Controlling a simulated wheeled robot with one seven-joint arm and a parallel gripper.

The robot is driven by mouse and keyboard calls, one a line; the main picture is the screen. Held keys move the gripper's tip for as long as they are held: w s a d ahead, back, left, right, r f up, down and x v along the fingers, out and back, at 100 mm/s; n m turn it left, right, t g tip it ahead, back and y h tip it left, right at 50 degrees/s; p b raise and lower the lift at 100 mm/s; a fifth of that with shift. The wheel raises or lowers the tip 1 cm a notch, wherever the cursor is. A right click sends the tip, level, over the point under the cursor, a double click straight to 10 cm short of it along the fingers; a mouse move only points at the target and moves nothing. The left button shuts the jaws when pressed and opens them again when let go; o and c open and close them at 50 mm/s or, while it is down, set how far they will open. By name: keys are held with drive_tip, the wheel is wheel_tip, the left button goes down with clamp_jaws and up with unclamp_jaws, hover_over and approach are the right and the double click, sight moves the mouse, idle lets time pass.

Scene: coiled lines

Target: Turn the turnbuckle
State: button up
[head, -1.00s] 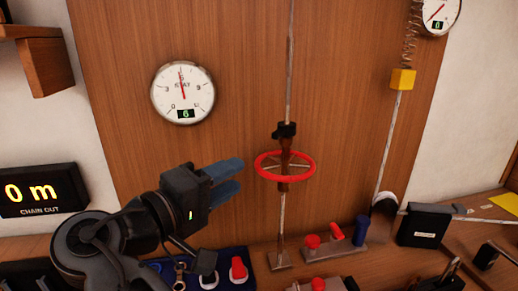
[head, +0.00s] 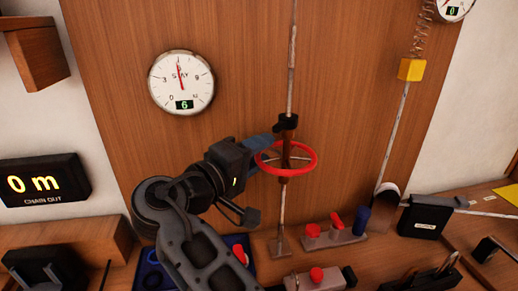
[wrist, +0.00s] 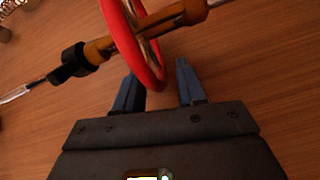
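The turnbuckle (head: 284,180) stands upright on a steel stay rod in front of the wooden panel. Its red handwheel (head: 313,163) rings the brown body, with a black collar above. My gripper (head: 264,154) is at the wheel's left edge in the head view. In the wrist view, the red wheel rim (wrist: 151,75) reaches between the two blue fingertips of my gripper (wrist: 160,80), close to the left finger. The fingers are apart, with a gap beside the rim. The body (wrist: 165,20) lies beyond the fingertips.
A round STAY gauge (head: 181,82) reading 6 hangs on the panel. A "0 m" chain-out display (head: 45,184) is at left. A block with red and blue knobs (head: 335,237) stands right of the rod's foot. A yellow block (head: 411,70) hangs under a spring at right.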

drive_tip(key=shift+c, duration=0.3)
clamp_jaws()
drive_tip(key=shift+w+f, duration=0.1)
drive_tip(key=shift+w+f+m+g+h+b, duration=0.1)
drive_tip(key=shift+w+m+g+h+b, duration=0.2)
drive_tip(key=shift+m+g+h+b, duration=0.45)
drive_tip(key=shift+w+d+m+g+h+b, duration=0.25)
drive_tip(key=shift+m+g+h+b, duration=0.5)
drive_tip(key=shift+g+h, duration=0.1)
drive_tip(key=shift+o, duration=0.3)
unclamp_jaws()
drive_tip(key=shift+r, duration=0.2)
